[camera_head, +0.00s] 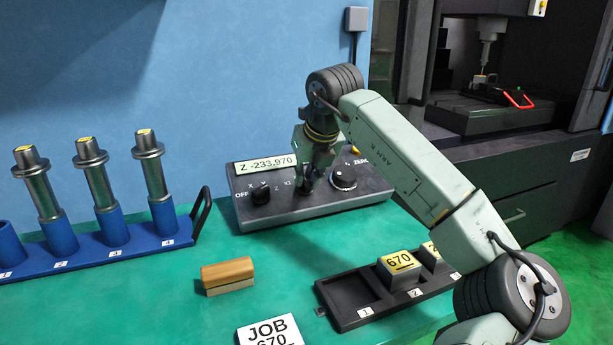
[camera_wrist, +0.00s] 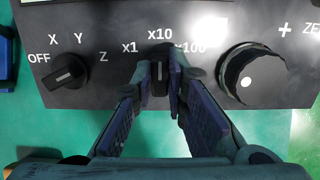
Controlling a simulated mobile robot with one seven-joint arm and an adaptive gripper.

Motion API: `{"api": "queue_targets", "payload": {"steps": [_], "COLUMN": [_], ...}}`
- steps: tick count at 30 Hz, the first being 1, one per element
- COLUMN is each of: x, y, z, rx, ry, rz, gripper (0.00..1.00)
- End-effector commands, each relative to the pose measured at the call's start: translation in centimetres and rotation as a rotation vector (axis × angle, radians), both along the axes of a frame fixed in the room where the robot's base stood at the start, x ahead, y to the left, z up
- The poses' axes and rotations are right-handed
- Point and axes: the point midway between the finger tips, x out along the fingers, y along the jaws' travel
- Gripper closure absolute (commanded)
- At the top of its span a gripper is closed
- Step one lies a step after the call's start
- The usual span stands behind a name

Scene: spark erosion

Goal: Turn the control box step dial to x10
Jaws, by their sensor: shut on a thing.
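The control box (camera_head: 290,213) stands on the green bench with its display reading Z -233.970. In the wrist view, its black step dial (camera_wrist: 159,68) sits below the labels x1, x10 and x100. A white mark on the dial stands upright, in line with x10. My gripper (camera_wrist: 159,82) is shut on the step dial, one finger on each side, hiding part of it. In the head view, my gripper (camera_head: 308,182) is at the front of the box and mostly covers the dial.
The axis dial (camera_wrist: 68,73) is left of my fingers and the large handwheel (camera_wrist: 252,75) is close on the right. A blue rack (camera_head: 140,244) of electrodes, a wooden-topped block (camera_head: 228,274) and a black tray (camera_head: 345,295) are on the bench.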

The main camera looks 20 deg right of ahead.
Motion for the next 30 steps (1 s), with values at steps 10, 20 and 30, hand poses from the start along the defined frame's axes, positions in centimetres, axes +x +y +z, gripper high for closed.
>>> {"api": "queue_targets", "payload": {"steps": [10, 20, 30], "x": [0.08, 0.04, -0.27], "y": [-0.03, -0.01, -0.05], "z": [0.20, 0.09, 0.61], "rx": [-0.001, -0.001, -0.002], "ry": [-0.006, -0.002, -0.002], "rz": [0.000, 0.000, -0.001], "gripper": [0.86, 0.67, 0.67]}}
